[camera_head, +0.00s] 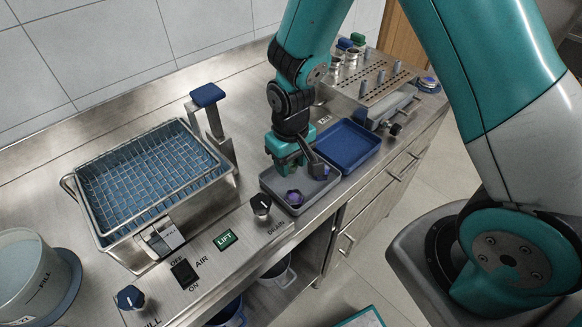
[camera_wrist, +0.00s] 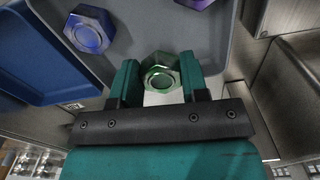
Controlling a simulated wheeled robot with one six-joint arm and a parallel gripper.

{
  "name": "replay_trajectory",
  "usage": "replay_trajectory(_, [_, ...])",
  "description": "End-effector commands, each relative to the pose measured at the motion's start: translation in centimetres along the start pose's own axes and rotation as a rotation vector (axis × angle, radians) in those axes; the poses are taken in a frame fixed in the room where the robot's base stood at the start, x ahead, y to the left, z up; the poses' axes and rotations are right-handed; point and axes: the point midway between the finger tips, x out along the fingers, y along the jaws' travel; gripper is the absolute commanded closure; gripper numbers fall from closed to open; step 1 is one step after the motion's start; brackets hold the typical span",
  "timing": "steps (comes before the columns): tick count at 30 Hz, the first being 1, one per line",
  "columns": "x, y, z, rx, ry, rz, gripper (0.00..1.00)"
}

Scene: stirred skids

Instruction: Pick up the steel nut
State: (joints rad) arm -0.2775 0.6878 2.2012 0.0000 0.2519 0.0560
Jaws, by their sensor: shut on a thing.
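My gripper (camera_head: 290,165) is over the grey tray (camera_head: 272,194) on the steel counter. In the wrist view its two teal fingers are shut on a steel nut (camera_wrist: 160,72), one finger on each side. The nut is hexagonal and shiny, with a greenish tint. In the head view this nut is hidden by my gripper. I cannot tell whether it touches the tray.
An empty blue tray (camera_head: 350,146) stands right of the grey tray. A wire basket (camera_head: 150,175) in a steel tank stands at left, with a blue-topped lever post (camera_head: 208,96). A black knob (camera_head: 261,205) is close to the grey tray. A perforated rack (camera_head: 375,80) stands behind.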

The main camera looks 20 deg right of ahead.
Motion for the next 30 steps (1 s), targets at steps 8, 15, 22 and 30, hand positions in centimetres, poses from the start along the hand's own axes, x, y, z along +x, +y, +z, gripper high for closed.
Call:
replay_trajectory(8, [-7.6, 0.0, -0.2, 0.000, 0.011, -0.001, 0.85])
replay_trajectory(15, [-14.0, 0.0, -0.1, 0.000, 0.006, 0.000, 0.85])
replay_trajectory(22, [-17.1, 0.0, 0.0, 0.000, 0.002, 0.000, 0.85])
replay_trajectory(30, [-17.7, 0.0, 0.0, 0.000, 0.000, 0.000, 0.85])
